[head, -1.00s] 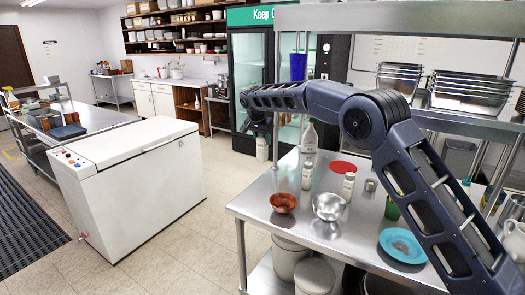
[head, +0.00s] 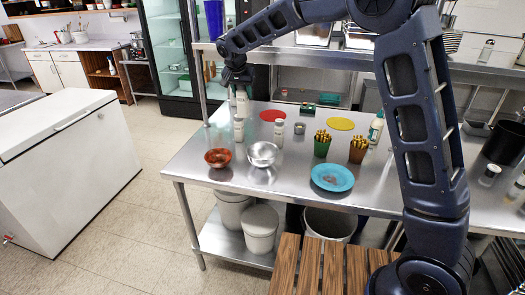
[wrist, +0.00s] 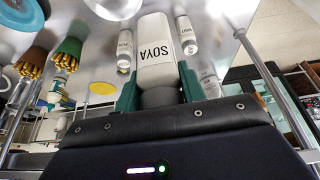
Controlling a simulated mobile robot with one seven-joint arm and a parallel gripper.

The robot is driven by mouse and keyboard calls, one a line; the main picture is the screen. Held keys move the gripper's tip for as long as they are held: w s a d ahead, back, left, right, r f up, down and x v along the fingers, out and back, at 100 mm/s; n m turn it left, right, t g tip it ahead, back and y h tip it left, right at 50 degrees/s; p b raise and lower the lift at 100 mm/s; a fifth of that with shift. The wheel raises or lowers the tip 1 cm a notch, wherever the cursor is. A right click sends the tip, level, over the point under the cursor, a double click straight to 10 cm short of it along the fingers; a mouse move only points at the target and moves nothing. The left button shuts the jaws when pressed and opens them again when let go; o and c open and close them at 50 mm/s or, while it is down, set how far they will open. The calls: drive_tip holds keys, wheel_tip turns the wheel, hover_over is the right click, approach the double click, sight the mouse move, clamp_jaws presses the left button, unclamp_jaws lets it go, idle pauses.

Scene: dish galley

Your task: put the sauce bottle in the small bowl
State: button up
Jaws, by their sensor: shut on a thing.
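My gripper (head: 236,78) is shut on a white bottle labelled SOYA (wrist: 155,45), its dark neck between the green fingers. In the head view the bottle hangs below the gripper, partly lost among other pale bottles, above the far left of the steel table (head: 205,180). Two bowls stand near the table's left front: a red-brown bowl (head: 217,158) and a slightly larger shiny metal bowl (head: 262,154). Both look empty. The gripper is behind and above them, apart from both.
Small white bottles (head: 239,130) (head: 278,133) stand just behind the bowls. A red disc (head: 272,115), a yellow disc (head: 340,123), a blue plate (head: 332,177) and green and brown cups (head: 322,147) (head: 358,151) are further right. A shelf post (head: 199,75) rises left of the gripper.

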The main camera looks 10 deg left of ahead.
drive_tip(key=s+d+f, duration=0.1)
drive_tip(key=s+d, duration=0.1)
drive_tip(key=d, duration=0.6)
approach(263, 143)
drive_tip(key=f, duration=0.1)
drive_tip(key=s+d+f, duration=0.1)
drive_tip(key=f, duration=0.1)
drive_tip(key=s+f, duration=0.1)
drive_tip(key=f, duration=0.1)
drive_tip(key=shift+d, duration=0.2)
drive_tip(key=shift+f, duration=0.2)
drive_tip(key=o, duration=1.1)
drive_tip(key=shift+s, duration=0.1)
drive_tip(key=shift+r, duration=0.1)
drive_tip(key=v, duration=1.2)
drive_tip(key=shift+r, duration=0.1)
